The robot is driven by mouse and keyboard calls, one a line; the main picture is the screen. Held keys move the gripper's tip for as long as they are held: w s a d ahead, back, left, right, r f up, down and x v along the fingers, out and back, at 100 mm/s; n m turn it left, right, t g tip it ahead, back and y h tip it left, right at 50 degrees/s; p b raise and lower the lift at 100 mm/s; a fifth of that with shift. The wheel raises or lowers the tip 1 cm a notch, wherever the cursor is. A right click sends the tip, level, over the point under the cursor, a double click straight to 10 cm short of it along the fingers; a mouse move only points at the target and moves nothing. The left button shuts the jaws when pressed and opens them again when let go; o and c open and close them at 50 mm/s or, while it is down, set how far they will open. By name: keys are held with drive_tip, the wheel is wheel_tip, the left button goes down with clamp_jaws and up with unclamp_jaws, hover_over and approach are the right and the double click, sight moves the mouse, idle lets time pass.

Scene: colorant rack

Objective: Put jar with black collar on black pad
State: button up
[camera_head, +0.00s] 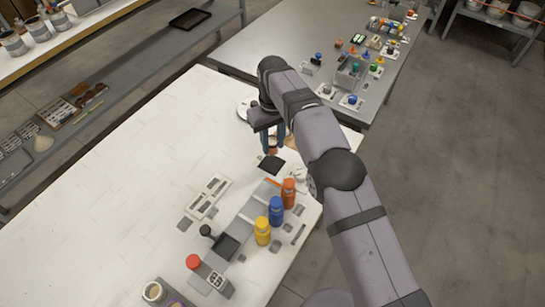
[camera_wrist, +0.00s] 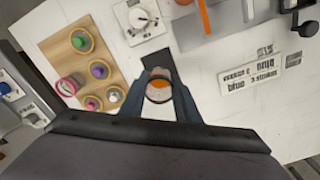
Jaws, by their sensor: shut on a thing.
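My gripper (camera_head: 272,143) points down over the white table, and its two blue-grey fingers also show in the wrist view (camera_wrist: 159,95). It is shut on a small round jar (camera_wrist: 159,89) with orange contents. The fingers hide the jar's sides, and I cannot make out the colour of its collar. The black pad (camera_head: 271,165) lies flat on the table, just below and close to the jar in the head view. In the wrist view the pad (camera_wrist: 157,61) lies just beyond the jar, partly covered by it. I cannot tell whether the jar touches it.
A wooden board (camera_wrist: 108,62) with several coloured jars is at the left in the wrist view. A white round-plated device (camera_wrist: 132,33) stands beside the pad. Orange (camera_head: 288,194), blue (camera_head: 276,211) and yellow (camera_head: 262,232) bottles stand in front. The table's left part is clear.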

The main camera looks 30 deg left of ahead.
drive_tip(key=shift+f+p, duration=0.9)
drive_tip(key=shift+f, duration=2.45)
drive_tip(key=shift+f, duration=0.15)
drive_tip(key=o, duration=1.1)
wheel_tip(320, 180, up, 12)
drive_tip(key=shift+r+b, duration=0.15)
drive_tip(key=shift+b, duration=0.75)
